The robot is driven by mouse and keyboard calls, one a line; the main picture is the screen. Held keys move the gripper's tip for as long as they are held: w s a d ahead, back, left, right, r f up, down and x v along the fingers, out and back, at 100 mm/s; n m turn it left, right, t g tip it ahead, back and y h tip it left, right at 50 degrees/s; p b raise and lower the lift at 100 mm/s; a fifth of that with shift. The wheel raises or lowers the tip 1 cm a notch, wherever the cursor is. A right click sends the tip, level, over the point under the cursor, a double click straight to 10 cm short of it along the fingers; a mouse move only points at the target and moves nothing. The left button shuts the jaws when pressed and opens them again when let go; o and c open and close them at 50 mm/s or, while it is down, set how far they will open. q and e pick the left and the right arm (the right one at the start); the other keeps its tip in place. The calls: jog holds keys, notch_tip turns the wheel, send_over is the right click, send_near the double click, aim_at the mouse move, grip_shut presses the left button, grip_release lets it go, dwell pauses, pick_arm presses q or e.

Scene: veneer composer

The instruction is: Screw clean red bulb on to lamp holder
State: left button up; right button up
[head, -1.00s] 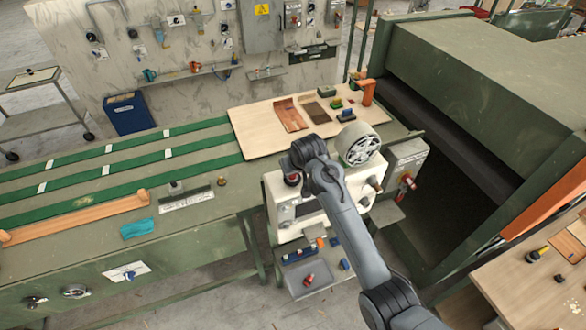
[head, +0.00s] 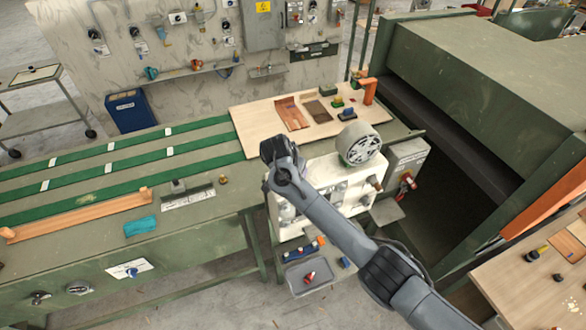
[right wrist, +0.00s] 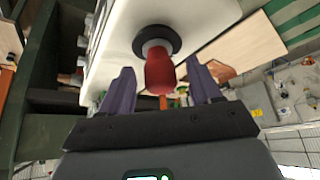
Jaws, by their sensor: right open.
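A red bulb (right wrist: 159,72) sits at a black collar (right wrist: 157,41) on a white housing (right wrist: 110,50) in the right wrist view. I cannot tell whether its thread is fully seated. My right gripper (right wrist: 163,80) is open, with one finger on each side of the bulb and a gap to both. In the head view my right gripper (head: 272,182) is at the left end of the white housing (head: 345,177) and hides the bulb. Another small red piece (head: 309,277) lies in a grey tray (head: 294,285) below. My left gripper is not in view.
A round grey vented part (head: 358,145) stands on top of the housing. A wooden board (head: 250,135) lies behind it with veneer samples.

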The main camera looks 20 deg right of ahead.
jog(key=b+v, duration=0.3)
jog(key=v, duration=0.8)
jog(key=s+a+f+n+y, duration=0.2)
jog(key=s+f+n+y, duration=0.3)
jog(key=s+f, duration=1.3)
jog(key=s+d+f+n, duration=0.1)
jog(key=s+d+n, duration=0.2)
jog(key=s, duration=0.7)
jog(key=s+d+f+n, duration=0.2)
jog(key=s+d, duration=0.2)
jog(key=s, duration=0.7)
jog(key=shift+s+n+g+h, duration=0.2)
jog(key=shift+n+g+h, duration=0.1)
jog(key=shift+n+g, duration=0.1)
jog(key=shift+f, duration=0.1)
